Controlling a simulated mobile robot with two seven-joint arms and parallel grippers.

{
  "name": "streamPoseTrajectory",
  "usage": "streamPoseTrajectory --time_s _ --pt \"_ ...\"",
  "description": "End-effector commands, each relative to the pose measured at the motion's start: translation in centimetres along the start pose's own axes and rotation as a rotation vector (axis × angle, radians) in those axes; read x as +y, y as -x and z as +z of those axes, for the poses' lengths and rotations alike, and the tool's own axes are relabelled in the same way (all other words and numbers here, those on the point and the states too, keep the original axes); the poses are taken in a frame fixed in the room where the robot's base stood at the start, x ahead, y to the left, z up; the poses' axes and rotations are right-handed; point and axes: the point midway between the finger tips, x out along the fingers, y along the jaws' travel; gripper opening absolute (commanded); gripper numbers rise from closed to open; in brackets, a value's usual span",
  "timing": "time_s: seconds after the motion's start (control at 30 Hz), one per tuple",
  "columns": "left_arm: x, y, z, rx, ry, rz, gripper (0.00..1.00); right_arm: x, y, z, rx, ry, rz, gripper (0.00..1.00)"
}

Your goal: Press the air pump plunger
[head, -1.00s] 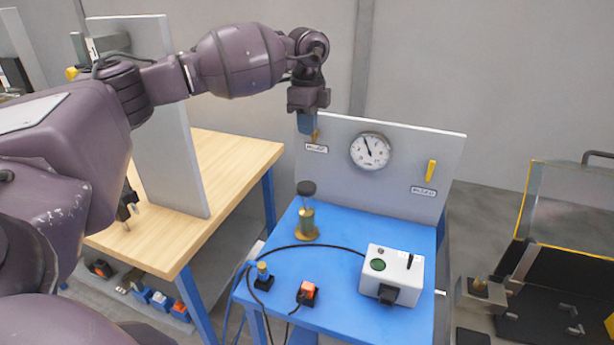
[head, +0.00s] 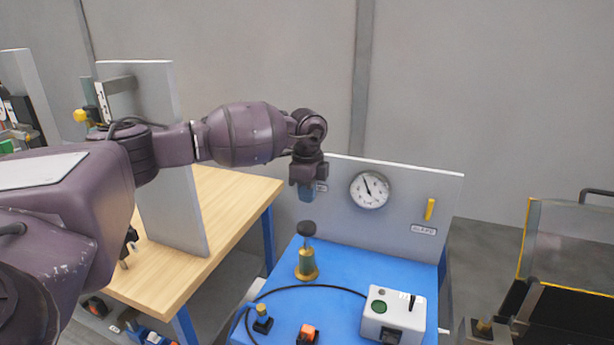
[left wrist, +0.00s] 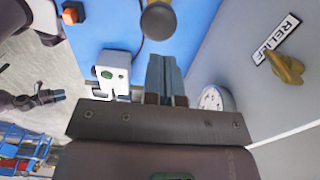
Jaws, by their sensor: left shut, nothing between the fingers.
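The air pump (head: 307,265) is a brass cylinder on the blue bench, with a black plunger knob (head: 306,229) raised on top. My left gripper (head: 306,194) points down above the knob, shut and empty, with a visible gap to it. In the left wrist view, its closed blue-grey fingers (left wrist: 165,72) show below the round dark knob (left wrist: 158,21).
Behind the pump stands a grey panel with a round gauge (head: 369,189) and a yellow handle (head: 430,209). A brass handle (left wrist: 284,66) sits by the RELIEF label. A white box (head: 392,313) and an orange switch (head: 307,333) are on the bench front. A wooden table (head: 225,205) stands left.

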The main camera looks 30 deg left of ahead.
Motion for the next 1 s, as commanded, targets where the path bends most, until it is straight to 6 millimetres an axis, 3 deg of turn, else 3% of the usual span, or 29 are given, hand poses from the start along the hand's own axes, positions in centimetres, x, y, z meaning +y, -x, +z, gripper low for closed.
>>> streamPoseTrajectory --time_s 0.2,0.4,1.0 --pt "0.1 -3.7 0.0 0.000 0.000 0.002 0.00 0.1 0.3 -0.6 0.001 0.000 0.000 0.43" --pt "0.0 -5.9 0.0 -0.001 -0.001 0.002 0.00 0.1 0.5 -0.9 0.002 0.000 -0.001 0.43" --pt "0.0 -7.2 0.0 0.000 -0.001 0.001 0.00 0.0 0.3 -0.7 0.000 -0.002 -0.001 0.43"
